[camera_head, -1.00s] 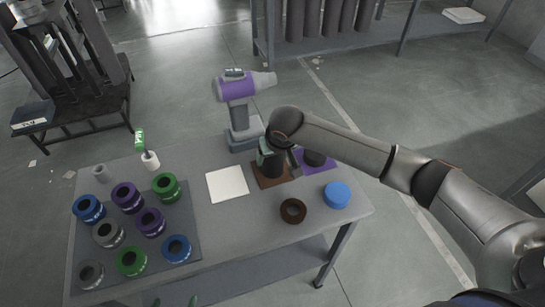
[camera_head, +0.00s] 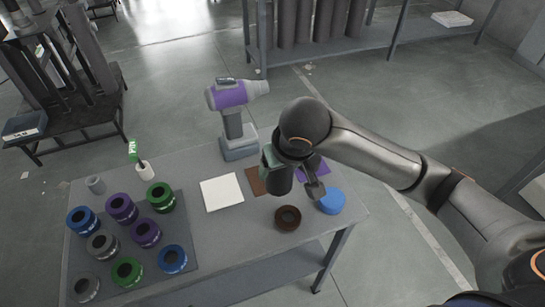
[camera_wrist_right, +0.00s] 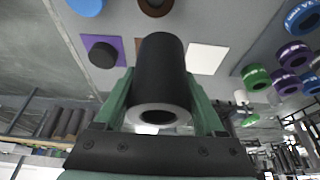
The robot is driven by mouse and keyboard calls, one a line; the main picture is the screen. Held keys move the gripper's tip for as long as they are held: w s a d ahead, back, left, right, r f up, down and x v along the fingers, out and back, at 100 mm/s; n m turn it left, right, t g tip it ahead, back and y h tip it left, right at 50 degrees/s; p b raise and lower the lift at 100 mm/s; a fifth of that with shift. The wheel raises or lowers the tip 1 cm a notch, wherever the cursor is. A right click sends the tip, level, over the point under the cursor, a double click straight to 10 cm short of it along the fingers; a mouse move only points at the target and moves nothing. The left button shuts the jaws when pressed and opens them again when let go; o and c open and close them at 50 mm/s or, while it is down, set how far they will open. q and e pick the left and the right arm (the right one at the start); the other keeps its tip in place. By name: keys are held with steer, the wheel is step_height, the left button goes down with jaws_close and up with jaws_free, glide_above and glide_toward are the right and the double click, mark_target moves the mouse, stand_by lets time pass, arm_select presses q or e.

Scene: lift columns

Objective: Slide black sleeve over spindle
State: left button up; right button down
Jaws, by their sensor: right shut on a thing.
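A black sleeve (camera_head: 279,183) is held by my right gripper (camera_head: 291,174) above the table, beside a brown square mat (camera_head: 256,181). In the right wrist view the sleeve (camera_wrist_right: 160,70) sits between the green fingers of the gripper (camera_wrist_right: 159,85), its round open end facing the camera. The gripper is shut on it. I cannot tell any of the things on the table for certain as the spindle. My left gripper is not in view.
A brown ring (camera_head: 288,218) and a blue cylinder (camera_head: 331,202) stand near the table's right end. A purple mat (camera_wrist_right: 85,45) bears a black disc (camera_wrist_right: 103,54). A white square (camera_head: 222,192) is left. Several coloured rings fill the left. A purple-grey tool (camera_head: 232,100) stands behind.

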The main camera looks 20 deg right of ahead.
mark_target(284, 173)
steer(key=shift+s+a+r, duration=0.1)
steer(key=shift+s+r, duration=0.2)
steer(key=shift+s, duration=0.2)
steer(key=shift+s+r, duration=0.25)
steer(key=shift+s, duration=0.25)
steer(key=shift+s+r+p, duration=0.3)
steer(key=shift+s+r, duration=0.1)
step_height(284, 173, up, 3)
steer(key=p, duration=0.2)
steer(key=shift+r+p, duration=0.15)
steer(key=shift+p, duration=0.15)
steer(key=shift+r, duration=1.05)
